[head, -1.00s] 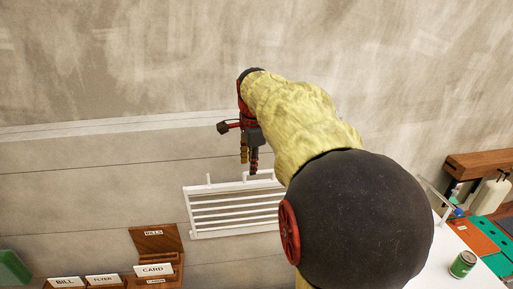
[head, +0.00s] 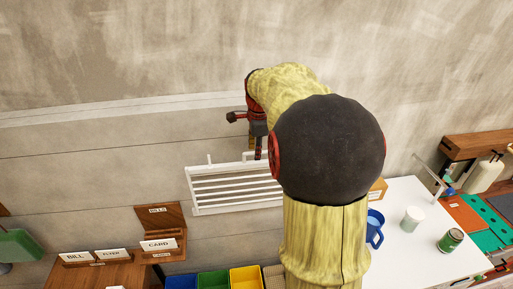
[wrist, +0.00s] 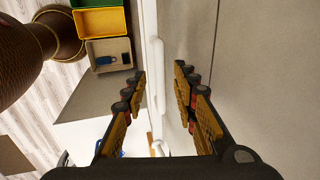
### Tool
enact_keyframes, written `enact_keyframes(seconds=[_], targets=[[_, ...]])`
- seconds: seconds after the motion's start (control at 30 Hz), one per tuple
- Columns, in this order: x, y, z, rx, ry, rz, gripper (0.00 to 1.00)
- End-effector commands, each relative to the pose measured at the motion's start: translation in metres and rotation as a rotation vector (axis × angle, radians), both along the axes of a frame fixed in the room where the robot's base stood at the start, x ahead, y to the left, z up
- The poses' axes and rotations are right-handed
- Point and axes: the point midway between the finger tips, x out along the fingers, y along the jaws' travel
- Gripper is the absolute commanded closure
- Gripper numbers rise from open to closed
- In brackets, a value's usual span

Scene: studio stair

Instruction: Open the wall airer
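The wall airer (head: 236,190) is a white slatted rack lying flat against the wall in the head view, with a raised bar along its top edge. My gripper (head: 258,156) points down at the right part of that top edge, partly hidden by my arm. My gripper (wrist: 160,78) is open there, with one finger on each side of the strip. I cannot tell whether either finger touches it.
Coloured bins (head: 247,279) stand below. A white table (head: 408,250) at right holds a blue mug (head: 374,228), a white cup (head: 413,218) and a green can (head: 450,240).

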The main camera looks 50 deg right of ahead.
Motion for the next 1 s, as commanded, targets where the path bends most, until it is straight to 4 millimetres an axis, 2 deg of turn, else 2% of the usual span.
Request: enact_keyframes(seconds=[0.2,0.7,1.0], targets=[[0.0002,-0.0001,0.0,-0.001,-0.001,0.0,0.72],[0.0001,-0.0001,0.0005,-0.001,-0.001,0.0,1.0],[0.0002,-0.0002,0.0006,-0.001,-0.002,0.0,1.0]])
